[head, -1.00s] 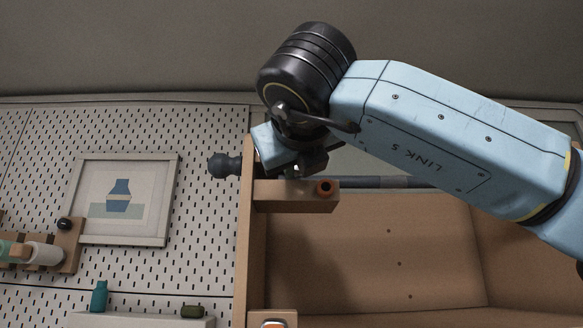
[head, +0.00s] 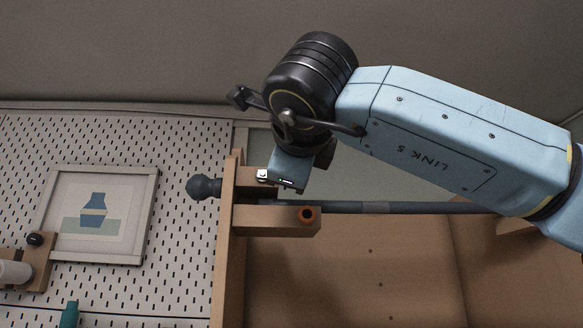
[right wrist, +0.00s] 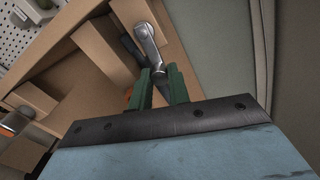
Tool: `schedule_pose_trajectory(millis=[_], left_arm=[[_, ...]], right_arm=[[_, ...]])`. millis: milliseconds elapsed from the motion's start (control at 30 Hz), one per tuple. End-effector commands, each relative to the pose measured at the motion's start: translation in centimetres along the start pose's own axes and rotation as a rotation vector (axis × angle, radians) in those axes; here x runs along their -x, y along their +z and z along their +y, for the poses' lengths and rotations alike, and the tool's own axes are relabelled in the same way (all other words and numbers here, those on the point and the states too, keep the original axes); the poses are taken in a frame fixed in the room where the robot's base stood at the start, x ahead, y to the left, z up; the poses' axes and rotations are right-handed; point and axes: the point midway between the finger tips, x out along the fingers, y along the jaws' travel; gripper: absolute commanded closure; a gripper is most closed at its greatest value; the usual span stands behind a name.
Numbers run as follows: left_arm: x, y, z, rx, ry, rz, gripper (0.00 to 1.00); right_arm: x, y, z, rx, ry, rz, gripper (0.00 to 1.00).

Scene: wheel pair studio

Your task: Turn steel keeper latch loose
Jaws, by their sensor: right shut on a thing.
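The steel keeper latch (right wrist: 150,48) is a short grey metal lever with a round pivot end, mounted on a wooden block in the right wrist view. My right gripper (right wrist: 162,78) has its two green fingers shut on the latch's free end. In the head view a small bright metal part (head: 262,175), probably the latch, shows at the left edge of my right gripper's blue body; the fingertips are hidden there. A dark bar (head: 350,207) with a knobbed end runs along the wooden blocks. My left gripper is not in view.
A perforated board with a framed picture (head: 97,214) is farther left. The brown panel (head: 350,285) below is clear.

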Motion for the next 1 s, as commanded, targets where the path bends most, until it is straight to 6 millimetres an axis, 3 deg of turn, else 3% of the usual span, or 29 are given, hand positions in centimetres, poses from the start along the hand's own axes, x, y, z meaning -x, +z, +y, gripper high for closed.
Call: schedule_pose_trajectory(millis=[300,800,833,1000], left_arm=[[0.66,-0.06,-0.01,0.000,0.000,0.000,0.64],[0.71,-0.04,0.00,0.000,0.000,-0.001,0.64],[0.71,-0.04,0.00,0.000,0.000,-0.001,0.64],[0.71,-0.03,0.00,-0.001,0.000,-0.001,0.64]], right_arm=[[0.01,0.15,-0.46,0.111,0.002,0.000,1.00],[0.01,0.16,-0.52,0.129,0.000,0.000,1.00],[0.01,0.16,-0.52,0.129,0.000,0.000,0.81],[0.01,0.16,-0.53,0.128,0.000,0.000,0.61]])
